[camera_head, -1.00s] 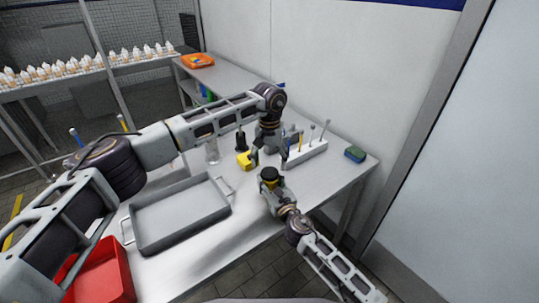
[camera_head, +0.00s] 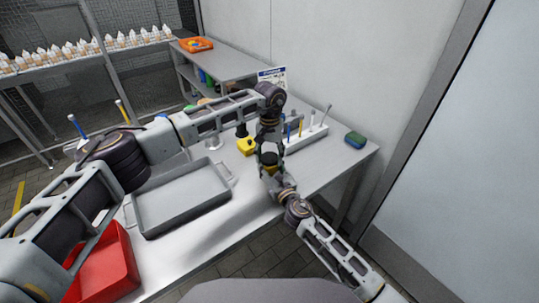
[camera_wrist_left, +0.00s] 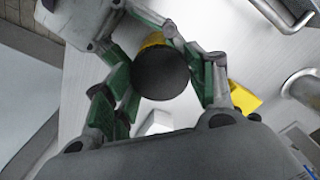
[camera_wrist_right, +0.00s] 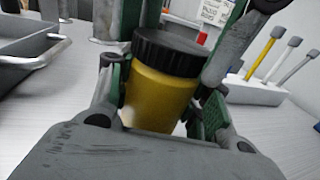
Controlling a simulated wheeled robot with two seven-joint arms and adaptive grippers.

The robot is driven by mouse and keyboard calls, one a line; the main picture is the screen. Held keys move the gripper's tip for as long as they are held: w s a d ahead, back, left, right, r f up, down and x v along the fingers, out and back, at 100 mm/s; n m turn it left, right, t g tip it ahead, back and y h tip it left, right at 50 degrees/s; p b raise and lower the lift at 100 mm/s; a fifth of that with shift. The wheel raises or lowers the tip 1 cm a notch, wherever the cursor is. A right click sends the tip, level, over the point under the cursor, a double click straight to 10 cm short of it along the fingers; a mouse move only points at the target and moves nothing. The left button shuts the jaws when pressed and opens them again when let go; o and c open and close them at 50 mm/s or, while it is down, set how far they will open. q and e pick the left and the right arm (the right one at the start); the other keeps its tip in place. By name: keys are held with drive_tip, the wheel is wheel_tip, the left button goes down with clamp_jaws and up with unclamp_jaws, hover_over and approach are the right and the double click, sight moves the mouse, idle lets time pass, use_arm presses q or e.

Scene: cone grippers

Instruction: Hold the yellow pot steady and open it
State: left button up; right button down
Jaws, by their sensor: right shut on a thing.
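The yellow pot with a black lid (camera_head: 269,157) stands upright near the table's front edge in the head view. My right gripper (camera_head: 271,172) is shut on its yellow body. In the right wrist view the yellow body (camera_wrist_right: 160,98) sits between the green-padded fingers, with the ridged black lid (camera_wrist_right: 170,52) above them. My left gripper (camera_head: 268,148) points down over the pot from above. In the left wrist view the round lid (camera_wrist_left: 160,73) lies between its open fingers, one on each side; contact is unclear.
A yellow block (camera_head: 246,146) lies just left of the pot. A white rack with upright tools (camera_head: 306,140) stands behind right, and a green-blue sponge (camera_head: 355,140) lies farther right. A grey tray (camera_head: 182,200) and a red bin (camera_head: 105,265) are at left.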

use_arm(q)
drive_tip(key=c, duration=0.5)
